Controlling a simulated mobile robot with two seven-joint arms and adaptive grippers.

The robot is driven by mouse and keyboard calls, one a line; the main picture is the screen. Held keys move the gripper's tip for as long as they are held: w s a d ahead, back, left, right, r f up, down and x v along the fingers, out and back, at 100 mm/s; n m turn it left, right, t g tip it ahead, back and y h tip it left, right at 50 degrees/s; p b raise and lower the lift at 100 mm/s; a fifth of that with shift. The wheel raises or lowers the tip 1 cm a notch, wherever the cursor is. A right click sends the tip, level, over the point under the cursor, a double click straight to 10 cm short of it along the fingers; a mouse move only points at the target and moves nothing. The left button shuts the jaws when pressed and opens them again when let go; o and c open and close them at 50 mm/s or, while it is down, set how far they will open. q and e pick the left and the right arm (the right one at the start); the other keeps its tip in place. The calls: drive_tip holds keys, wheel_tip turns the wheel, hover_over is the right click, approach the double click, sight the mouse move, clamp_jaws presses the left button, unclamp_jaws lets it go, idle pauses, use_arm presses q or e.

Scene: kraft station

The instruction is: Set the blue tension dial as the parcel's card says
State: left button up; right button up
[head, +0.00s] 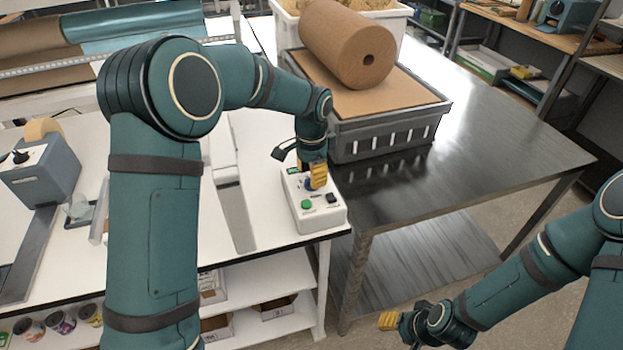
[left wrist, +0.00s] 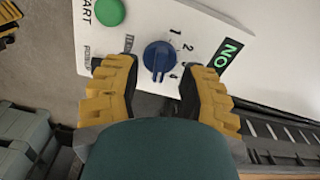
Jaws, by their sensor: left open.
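The blue tension dial (left wrist: 158,56) sits on a white control box (head: 322,217) at the worktable's right end. In the left wrist view, the numbers 1 and 2 and a partly covered lower number show beside it. A pale mark shows on the dial's lower part, but I cannot read its setting surely. My left gripper (left wrist: 160,66) is open, its yellow fingers on either side of the dial; I cannot tell whether they touch it. It also shows in the head view (head: 318,178). My right gripper (head: 390,321) is low at the right, away from the box. I cannot make out the parcel's card.
The box also carries a green start button (head: 307,204) and a black switch (head: 333,198). A grey crate (head: 385,133) with a brown paper roll (head: 345,45) stands close behind. A tape dispenser (head: 45,175) is at the left. The dark metal table (head: 480,150) is mostly clear.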

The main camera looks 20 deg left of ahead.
use_arm(q)
drive_tip(key=shift+f, duration=0.85)
drive_tip(key=shift+o, duration=0.2)
clamp_jaws()
